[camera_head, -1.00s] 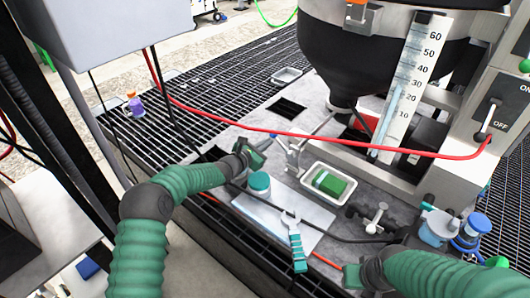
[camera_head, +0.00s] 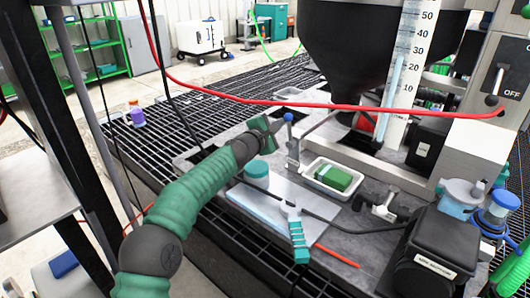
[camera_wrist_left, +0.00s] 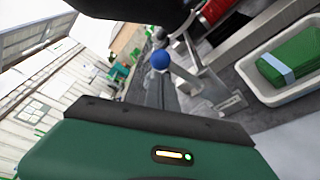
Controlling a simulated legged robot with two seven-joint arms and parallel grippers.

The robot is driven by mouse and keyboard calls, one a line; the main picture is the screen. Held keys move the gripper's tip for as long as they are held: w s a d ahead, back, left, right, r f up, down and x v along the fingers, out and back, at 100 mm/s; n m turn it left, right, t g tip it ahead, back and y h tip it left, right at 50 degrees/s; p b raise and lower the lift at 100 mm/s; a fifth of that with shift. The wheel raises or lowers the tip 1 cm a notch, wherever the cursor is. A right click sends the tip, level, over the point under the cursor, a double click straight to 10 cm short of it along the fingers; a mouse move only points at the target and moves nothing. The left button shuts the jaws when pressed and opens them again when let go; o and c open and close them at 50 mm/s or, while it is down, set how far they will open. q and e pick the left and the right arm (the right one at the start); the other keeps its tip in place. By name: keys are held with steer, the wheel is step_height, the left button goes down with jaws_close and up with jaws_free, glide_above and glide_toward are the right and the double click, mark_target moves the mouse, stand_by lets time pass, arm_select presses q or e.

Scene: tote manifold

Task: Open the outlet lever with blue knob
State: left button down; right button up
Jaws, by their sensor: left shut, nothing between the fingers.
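The outlet lever's blue knob (camera_head: 288,117) tops a grey metal handle (camera_head: 293,143) that stands nearly upright at the bench's back edge. In the left wrist view the blue knob (camera_wrist_left: 160,60) shows just beyond the green gripper body, with the metal fitting behind it. My left gripper (camera_head: 268,124) is shut and empty, close to the left of the knob at about its height. I cannot tell whether it touches the knob or handle. My right arm's green sleeve shows at the lower right edge; its gripper is out of view.
A black box (camera_head: 433,258) stands front right.

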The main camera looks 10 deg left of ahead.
arm_select(q)
steer(key=s+d+r+m+b, duration=0.1)
steer(key=b, duration=0.2)
steer(key=shift+m, duration=0.4)
steer(key=shift+s+f, duration=0.1)
